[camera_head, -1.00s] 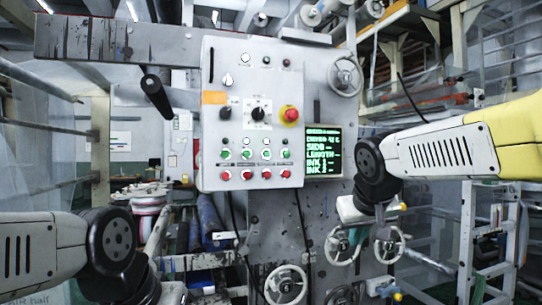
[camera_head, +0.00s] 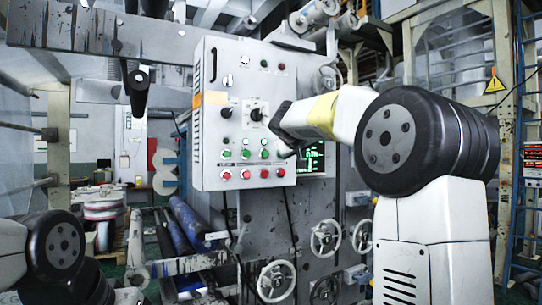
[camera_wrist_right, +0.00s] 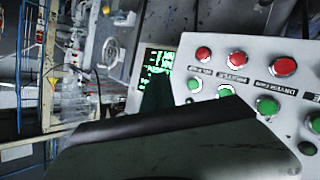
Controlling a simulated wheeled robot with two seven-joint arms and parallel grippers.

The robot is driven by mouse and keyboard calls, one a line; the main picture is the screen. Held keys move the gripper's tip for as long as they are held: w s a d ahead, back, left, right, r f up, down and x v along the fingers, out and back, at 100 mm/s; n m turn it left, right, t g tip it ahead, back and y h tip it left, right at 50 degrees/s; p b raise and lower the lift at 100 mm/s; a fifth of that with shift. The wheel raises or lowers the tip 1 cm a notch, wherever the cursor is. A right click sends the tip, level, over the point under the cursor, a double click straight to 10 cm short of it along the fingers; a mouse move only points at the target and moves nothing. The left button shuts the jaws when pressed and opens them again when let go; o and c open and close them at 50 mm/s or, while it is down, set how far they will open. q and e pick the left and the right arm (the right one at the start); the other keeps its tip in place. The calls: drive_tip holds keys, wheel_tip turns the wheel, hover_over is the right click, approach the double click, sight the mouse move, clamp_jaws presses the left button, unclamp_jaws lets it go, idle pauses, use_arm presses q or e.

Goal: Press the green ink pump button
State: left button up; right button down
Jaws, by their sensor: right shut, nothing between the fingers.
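The grey control panel (camera_head: 210,140) stands ahead with a row of green buttons (camera_head: 245,154) above a row of red ones. The labels are too small to read in the head view, so I cannot tell there which is ink pump. In the right wrist view the panel looks turned over, with green buttons (camera_wrist_right: 267,105) below the red ones; one label there seems to read dryer fan. My right gripper (camera_head: 287,152) is shut and empty, close to the rightmost green button; I cannot tell whether it touches. My left gripper is not in view.
Red buttons (camera_head: 245,174) sit just below the green ones. A black rotary switch (camera_head: 256,114) is above them. A screen with green text (camera_head: 314,158) is right of the panel, partly hidden by my right arm. Handwheels (camera_head: 326,237) stick out lower down.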

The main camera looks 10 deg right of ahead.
drive_tip(key=w+a, duration=0.3)
drive_tip(key=w, duration=0.5)
drive_tip(key=shift+w, duration=0.15)
drive_tip(key=shift+w, duration=0.15)
idle(2.1)
drive_tip(key=shift+w+a, duration=0.15)
drive_tip(key=shift+w, duration=0.1)
drive_tip(key=shift+w+a, duration=0.15)
drive_tip(key=shift+w, duration=0.25)
idle(0.6)
drive_tip(key=shift+s, duration=0.1)
idle(0.4)
drive_tip(key=shift+s+d, duration=0.3)
drive_tip(key=shift+s, duration=0.4)
drive_tip(key=shift+s+d, duration=0.3)
drive_tip(key=shift+s, duration=0.5)
drive_tip(key=shift+s+d, duration=0.25)
drive_tip(key=shift+s, duration=0.55)
drive_tip(key=shift+s+d, duration=0.3)
drive_tip(key=shift+s, duration=0.5)
